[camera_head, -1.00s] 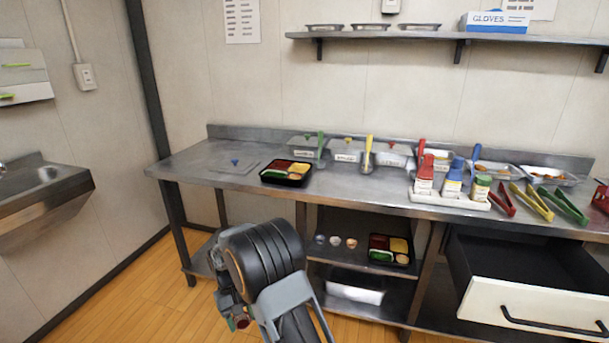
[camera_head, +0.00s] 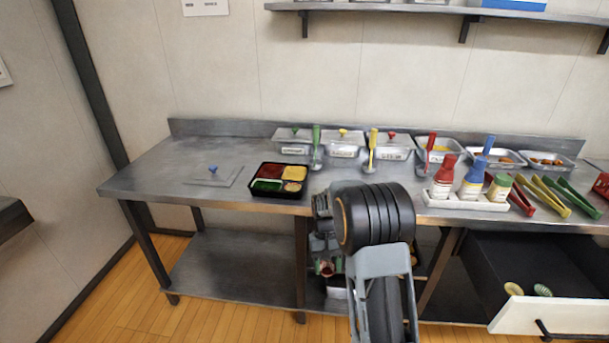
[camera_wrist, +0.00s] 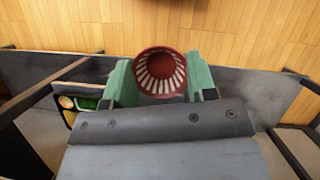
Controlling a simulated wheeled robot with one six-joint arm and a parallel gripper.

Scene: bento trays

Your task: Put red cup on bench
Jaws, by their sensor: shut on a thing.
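My gripper (camera_wrist: 160,80) is shut on the red cup (camera_wrist: 160,66), which shows in the wrist view between the two green finger pads. The cup is round, dark red, with a red and white striped inside facing the camera. In the head view my gripper (camera_head: 326,266) is low, in front of the bench's lower shelves, mostly hidden behind my arm. The bench (camera_head: 160,178) is a long steel table along the wall. Its top is above my gripper and has bare metal at the left.
On the bench are a filled bento tray (camera_head: 278,194), lidded containers with upright utensils, a bottle rack (camera_head: 466,203) and coloured tongs (camera_head: 552,196). A drawer (camera_head: 545,314) stands open at the right. The lower left shelf (camera_head: 235,260) is bare.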

